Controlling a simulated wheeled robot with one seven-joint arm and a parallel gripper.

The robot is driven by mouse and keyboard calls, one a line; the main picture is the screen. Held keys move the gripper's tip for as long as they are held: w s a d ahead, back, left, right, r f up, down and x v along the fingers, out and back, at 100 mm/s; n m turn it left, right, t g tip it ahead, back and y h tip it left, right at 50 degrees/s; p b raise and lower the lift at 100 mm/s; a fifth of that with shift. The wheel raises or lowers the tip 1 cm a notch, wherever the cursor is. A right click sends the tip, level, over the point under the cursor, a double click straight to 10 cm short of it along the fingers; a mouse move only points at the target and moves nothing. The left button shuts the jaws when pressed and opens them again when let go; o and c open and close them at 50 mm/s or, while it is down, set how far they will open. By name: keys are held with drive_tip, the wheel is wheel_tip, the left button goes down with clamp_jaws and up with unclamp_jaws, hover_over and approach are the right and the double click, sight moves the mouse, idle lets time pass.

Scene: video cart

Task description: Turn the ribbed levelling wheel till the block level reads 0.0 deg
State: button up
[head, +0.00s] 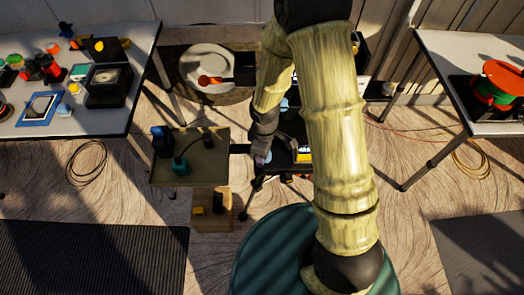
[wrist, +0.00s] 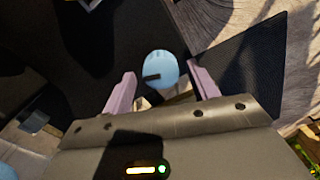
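In the wrist view my gripper (wrist: 160,76) has its two pale purple fingers spread, with gaps on both sides. In the head view my gripper (head: 262,156) points down by the dark video cart (head: 288,128), mostly behind my arm. A small yellow, white and blue item (head: 303,156) lies there; I cannot tell if it is the block level. No reading is legible.
A small wooden-topped stand (head: 217,172) with a black item and a teal item is left of my gripper. A cluttered table (head: 100,122) stands at left. Another table (head: 425,42) with a red and green pot (head: 497,85) is at right. Cables lie on the floor.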

drive_tip(key=shift+s+d, duration=0.1)
drive_tip(key=shift+d, duration=0.15)
drive_tip(key=shift+a+r, duration=0.15)
drive_tip(key=shift+r, duration=0.2)
wheel_tip(320, 180, up, 17)
drive_tip(key=p, duration=0.2)
drive_tip(key=shift+f, duration=0.15)
drive_tip(key=shift+d, duration=0.2)
drive_tip(key=shift+a, duration=0.1)
drive_tip(key=shift+s, duration=0.1)
